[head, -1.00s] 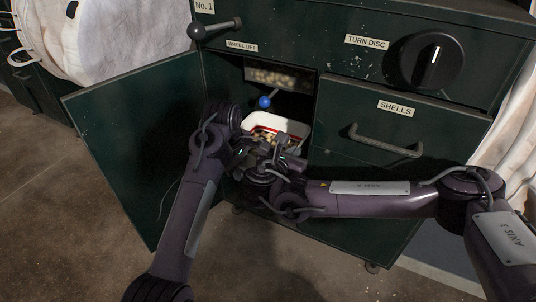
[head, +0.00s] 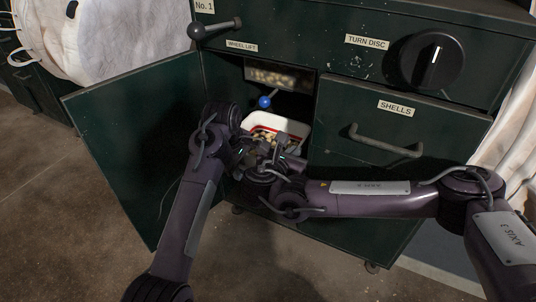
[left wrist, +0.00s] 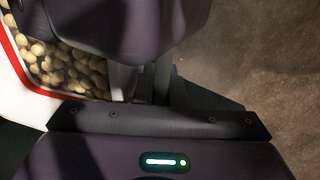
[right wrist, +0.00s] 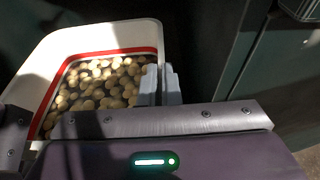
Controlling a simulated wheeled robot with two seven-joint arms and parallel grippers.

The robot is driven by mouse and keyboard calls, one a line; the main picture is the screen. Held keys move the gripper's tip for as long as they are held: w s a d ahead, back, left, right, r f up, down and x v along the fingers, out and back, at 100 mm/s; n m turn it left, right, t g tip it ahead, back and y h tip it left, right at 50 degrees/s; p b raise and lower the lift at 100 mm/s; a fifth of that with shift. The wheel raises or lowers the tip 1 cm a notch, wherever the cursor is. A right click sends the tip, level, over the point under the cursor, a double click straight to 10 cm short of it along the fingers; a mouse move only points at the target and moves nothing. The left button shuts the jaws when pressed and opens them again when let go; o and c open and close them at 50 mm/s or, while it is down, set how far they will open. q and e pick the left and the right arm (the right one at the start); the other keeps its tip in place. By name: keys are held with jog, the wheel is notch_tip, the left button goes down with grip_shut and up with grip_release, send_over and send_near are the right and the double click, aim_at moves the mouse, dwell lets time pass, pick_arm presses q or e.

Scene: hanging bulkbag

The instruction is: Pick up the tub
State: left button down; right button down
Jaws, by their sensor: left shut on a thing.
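The tub (head: 296,126) is white with a red band inside and holds many round beige pieces. It sits low in the open cabinet compartment; it also shows in the left wrist view (left wrist: 22,98) and the right wrist view (right wrist: 95,37). My left gripper (head: 245,160) is at the tub's near side, shut on its wall; its fingers show in the left wrist view (left wrist: 145,82). My right gripper (head: 284,158) is beside it; its fingers (right wrist: 160,85) are close together at the tub's wall. The arms hide the tub's near side in the head view.
The open cabinet door (head: 135,145) stands left of my left arm. A blue knob (head: 264,102) hangs above the tub. The shells drawer (head: 385,140) with its handle is to the right. Open floor (head: 60,210) lies in front.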

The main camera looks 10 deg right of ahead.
pick_arm(q)
jog(key=shift+a+r, duration=0.1)
jog(key=shift+r, duration=0.05)
pick_arm(e)
jog(key=shift+r, duration=0.15)
